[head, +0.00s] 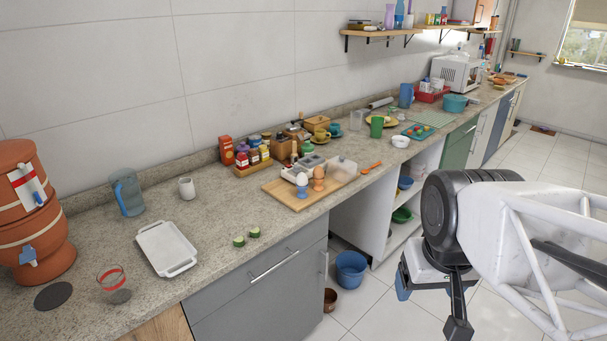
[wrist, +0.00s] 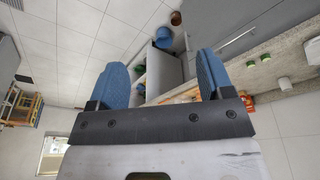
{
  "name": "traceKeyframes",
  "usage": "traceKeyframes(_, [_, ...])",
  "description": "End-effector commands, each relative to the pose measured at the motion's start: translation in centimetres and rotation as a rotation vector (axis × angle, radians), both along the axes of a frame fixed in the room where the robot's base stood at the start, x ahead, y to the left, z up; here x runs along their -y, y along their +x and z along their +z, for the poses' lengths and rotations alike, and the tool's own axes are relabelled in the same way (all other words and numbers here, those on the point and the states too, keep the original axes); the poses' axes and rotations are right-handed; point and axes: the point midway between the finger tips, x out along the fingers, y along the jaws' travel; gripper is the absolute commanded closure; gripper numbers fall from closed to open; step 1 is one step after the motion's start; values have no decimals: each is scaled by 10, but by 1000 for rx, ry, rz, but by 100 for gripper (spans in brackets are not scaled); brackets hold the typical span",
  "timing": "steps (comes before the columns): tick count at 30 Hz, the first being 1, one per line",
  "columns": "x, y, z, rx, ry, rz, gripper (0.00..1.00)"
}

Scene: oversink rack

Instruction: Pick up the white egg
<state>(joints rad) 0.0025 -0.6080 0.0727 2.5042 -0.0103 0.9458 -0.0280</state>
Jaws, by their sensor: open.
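The white egg (head: 301,179) stands upright in a blue egg cup (head: 302,192) on a wooden cutting board (head: 282,193) on the counter. A brown egg (head: 319,171) in an orange cup stands close to its right. My gripper (head: 430,305) hangs over the floor in front of the counter, to the right of the egg and well apart from it. In the wrist view the blue fingers (wrist: 162,65) are spread wide with nothing between them. I cannot make out the white egg in the wrist view.
A grey tray with a clear container (head: 342,168) sits behind the eggs. A rack of spice jars (head: 253,158) stands to the back left. Cucumber pieces (head: 254,232) lie near the front edge. A blue bucket (head: 351,268) stands on the floor.

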Motion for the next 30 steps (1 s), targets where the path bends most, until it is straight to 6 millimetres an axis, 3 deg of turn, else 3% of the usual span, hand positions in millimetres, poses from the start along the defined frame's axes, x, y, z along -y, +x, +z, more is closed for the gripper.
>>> traceKeyframes(8, [-7, 55, 21, -24, -32, 168, 26])
traceKeyframes(16, [-19, 122, 41, -46, -68, 374, 26])
traceKeyframes(30, [-46, 243, 53, -84, -121, 733, 26])
